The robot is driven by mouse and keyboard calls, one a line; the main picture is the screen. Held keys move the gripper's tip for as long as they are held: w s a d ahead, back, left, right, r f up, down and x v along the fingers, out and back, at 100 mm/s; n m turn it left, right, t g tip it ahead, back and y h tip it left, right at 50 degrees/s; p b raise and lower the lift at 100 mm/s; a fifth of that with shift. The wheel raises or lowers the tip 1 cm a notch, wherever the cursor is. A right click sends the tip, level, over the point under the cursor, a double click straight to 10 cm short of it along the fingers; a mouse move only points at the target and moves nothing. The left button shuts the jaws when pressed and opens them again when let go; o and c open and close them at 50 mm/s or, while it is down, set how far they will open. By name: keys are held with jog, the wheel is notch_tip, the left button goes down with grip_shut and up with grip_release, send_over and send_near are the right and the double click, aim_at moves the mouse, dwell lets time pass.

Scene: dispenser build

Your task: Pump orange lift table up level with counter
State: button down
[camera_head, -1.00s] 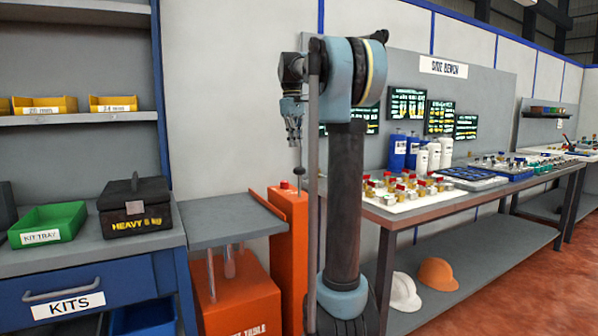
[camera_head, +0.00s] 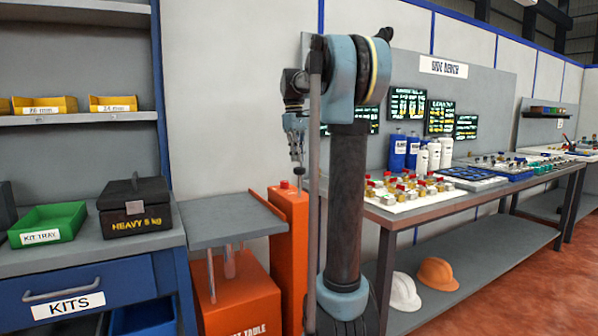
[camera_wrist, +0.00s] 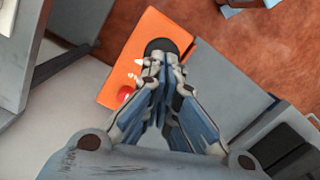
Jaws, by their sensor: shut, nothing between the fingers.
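The orange lift table (camera_head: 243,299) stands beside the blue kits counter (camera_head: 88,249). Its grey platform (camera_head: 233,219) is raised on metal rods, close to the counter top in height; I cannot tell whether they are exactly level. An orange post (camera_head: 290,231) at its right carries a red button (camera_head: 285,184), also seen in the wrist view (camera_wrist: 125,94). A dark round knob (camera_wrist: 161,46) sits on the post top. My gripper (camera_wrist: 160,60) is shut and empty, pointing down with its fingertips at the knob; contact is unclear. It also shows in the head view (camera_head: 298,160).
A green kit tray (camera_head: 47,224) and a black heavy box (camera_head: 135,206) stand on the counter. The platform is bare. A long bench (camera_head: 450,200) with bottles and fittings lies right of my arm. Two helmets (camera_head: 420,280) sit on its lower shelf.

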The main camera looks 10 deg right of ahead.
jog(key=shift+f, duration=0.65)
jog(key=shift+f, duration=0.1)
jog(key=shift+f, duration=4.3)
jog(key=shift+r, duration=0.1)
jog(key=shift+w+a+r, duration=0.25)
jog(key=shift+w+a, duration=0.25)
jog(key=shift+w, duration=0.1)
jog(key=shift+w+a+r, duration=0.2)
jog(key=shift+w+a, duration=0.25)
jog(key=shift+w, duration=0.1)
notch_tip(320, 180, up, 12)
jog(key=w, duration=0.1)
jog(key=shift+a, duration=0.35)
